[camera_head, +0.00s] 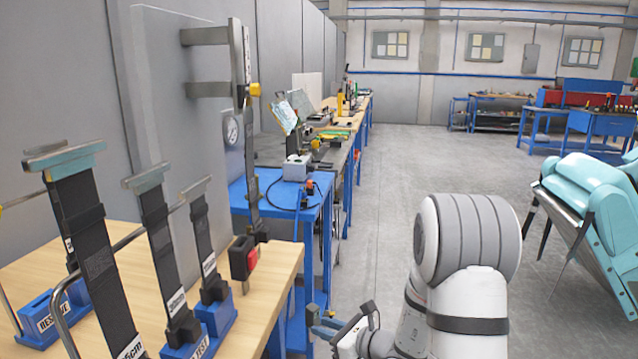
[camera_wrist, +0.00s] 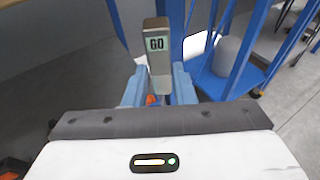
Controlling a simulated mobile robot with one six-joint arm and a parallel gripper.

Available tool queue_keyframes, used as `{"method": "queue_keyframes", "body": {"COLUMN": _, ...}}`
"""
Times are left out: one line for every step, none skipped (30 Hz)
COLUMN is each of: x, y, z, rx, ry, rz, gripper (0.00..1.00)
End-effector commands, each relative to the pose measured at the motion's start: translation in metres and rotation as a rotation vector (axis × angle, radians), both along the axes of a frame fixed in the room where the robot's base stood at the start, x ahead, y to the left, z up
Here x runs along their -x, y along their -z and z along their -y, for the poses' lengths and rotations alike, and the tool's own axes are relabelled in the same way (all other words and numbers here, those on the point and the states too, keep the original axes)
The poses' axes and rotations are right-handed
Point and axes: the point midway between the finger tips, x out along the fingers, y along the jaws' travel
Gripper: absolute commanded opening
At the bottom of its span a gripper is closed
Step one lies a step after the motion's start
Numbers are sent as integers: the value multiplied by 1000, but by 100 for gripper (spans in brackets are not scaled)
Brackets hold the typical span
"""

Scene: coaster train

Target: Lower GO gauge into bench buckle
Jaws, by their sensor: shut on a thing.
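In the head view my gripper (camera_head: 322,326) is low at the front, right of the wooden bench, and the gauge cannot be made out there. A black buckle with a red button (camera_head: 243,259) is at the bench's right edge, left of and above my gripper, apart from it.
The wooden bench (camera_head: 262,318) carries black straps in blue holders (camera_head: 212,318) and a bent metal rod. A blue workbench (camera_head: 325,187) with tools stands behind. Turquoise seats (camera_head: 590,195) stand at the right. The grey floor (camera_head: 415,165) between is clear.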

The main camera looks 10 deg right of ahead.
Motion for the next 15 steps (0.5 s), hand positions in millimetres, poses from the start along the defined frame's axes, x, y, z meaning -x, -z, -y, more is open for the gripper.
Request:
{"method": "queue_keyframes", "body": {"x": 0, "y": -36, "z": -2, "rx": 0, "ry": -24, "rz": 6, "gripper": 0}}
{"method": "queue_keyframes", "body": {"x": 0, "y": -47, "z": -4, "rx": 1, "ry": -39, "rz": 6, "gripper": 0}}
{"method": "queue_keyframes", "body": {"x": 1, "y": -61, "z": -6, "rx": 1, "ry": -59, "rz": 6, "gripper": 0}}
{"method": "queue_keyframes", "body": {"x": 2, "y": -71, "z": -7, "rx": 0, "ry": -74, "rz": 5, "gripper": 0}}
{"method": "queue_keyframes", "body": {"x": 3, "y": -82, "z": -9, "rx": 1, "ry": -90, "rz": 5, "gripper": 0}}
{"method": "queue_keyframes", "body": {"x": 4, "y": -95, "z": -10, "rx": 0, "ry": -109, "rz": 4, "gripper": 0}}
{"method": "queue_keyframes", "body": {"x": 5, "y": -106, "z": -12, "rx": 0, "ry": -125, "rz": 4, "gripper": 0}}
{"method": "queue_keyframes", "body": {"x": 5, "y": -116, "z": -13, "rx": 1, "ry": -140, "rz": 5, "gripper": 0}}
{"method": "queue_keyframes", "body": {"x": 7, "y": -130, "z": -14, "rx": 1, "ry": -159, "rz": 5, "gripper": 0}}
{"method": "queue_keyframes", "body": {"x": 8, "y": -140, "z": -16, "rx": 1, "ry": -174, "rz": 3, "gripper": 0}}
{"method": "queue_keyframes", "body": {"x": 9, "y": -150, "z": -17, "rx": 0, "ry": -190, "rz": 4, "gripper": 0}}
{"method": "queue_keyframes", "body": {"x": 10, "y": -164, "z": -18, "rx": 0, "ry": -209, "rz": 4, "gripper": 0}}
{"method": "queue_keyframes", "body": {"x": 11, "y": -174, "z": -19, "rx": 0, "ry": -225, "rz": 4, "gripper": 0}}
{"method": "queue_keyframes", "body": {"x": 12, "y": -184, "z": -20, "rx": 0, "ry": -239, "rz": 4, "gripper": 0}}
{"method": "queue_keyframes", "body": {"x": 14, "y": -198, "z": -21, "rx": 0, "ry": -259, "rz": 4, "gripper": 0}}
